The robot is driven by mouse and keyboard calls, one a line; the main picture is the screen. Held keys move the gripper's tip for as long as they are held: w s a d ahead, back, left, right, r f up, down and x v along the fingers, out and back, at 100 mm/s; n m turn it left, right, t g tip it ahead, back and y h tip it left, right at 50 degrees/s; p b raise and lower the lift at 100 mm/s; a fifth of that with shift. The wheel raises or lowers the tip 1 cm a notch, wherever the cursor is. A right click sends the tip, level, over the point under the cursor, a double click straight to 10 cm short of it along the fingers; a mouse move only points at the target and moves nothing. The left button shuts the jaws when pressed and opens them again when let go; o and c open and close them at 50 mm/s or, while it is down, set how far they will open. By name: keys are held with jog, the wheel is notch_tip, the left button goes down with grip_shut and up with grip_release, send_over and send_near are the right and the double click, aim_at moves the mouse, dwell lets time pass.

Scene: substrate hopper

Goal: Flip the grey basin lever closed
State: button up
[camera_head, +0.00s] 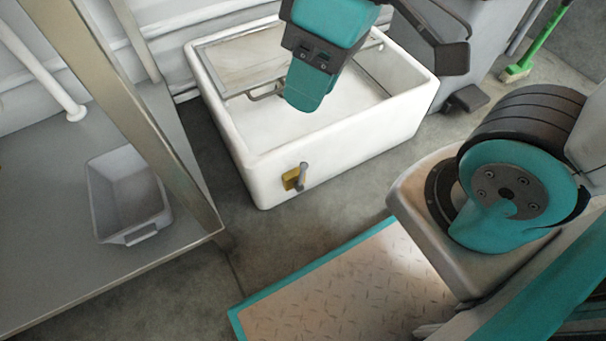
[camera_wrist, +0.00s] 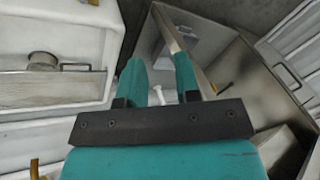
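The white basin (camera_head: 262,150) stands on the floor in the middle of the head view. Its grey lever (camera_head: 303,172) is on the near outer wall, beside a yellow mount (camera_head: 290,180), and its handle points roughly upward in the picture. My gripper (camera_head: 306,98) shows in front of the basin's interior and hides part of it; it appears apart from the lever. The wrist view shows my gripper (camera_wrist: 158,68) with its two teal fingers apart and nothing visibly held. I cannot make out the grey lever surely in the wrist view.
A steel bench (camera_head: 50,190) with a grey tub (camera_head: 125,190) stands left of the basin. A teal-edged tread-plate platform (camera_head: 345,285) lies in front. A green-handled broom (camera_head: 530,55) is at the back right. Bare floor lies between basin and platform.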

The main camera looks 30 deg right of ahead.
jog(key=shift+r, duration=0.25)
jog(key=c, duration=0.3)
notch_tip(320, 180, up, 16)
jog(key=p, duration=1.6)
jog(key=shift+f, duration=0.15)
grip_shut()
jog(key=shift+f, duration=0.2)
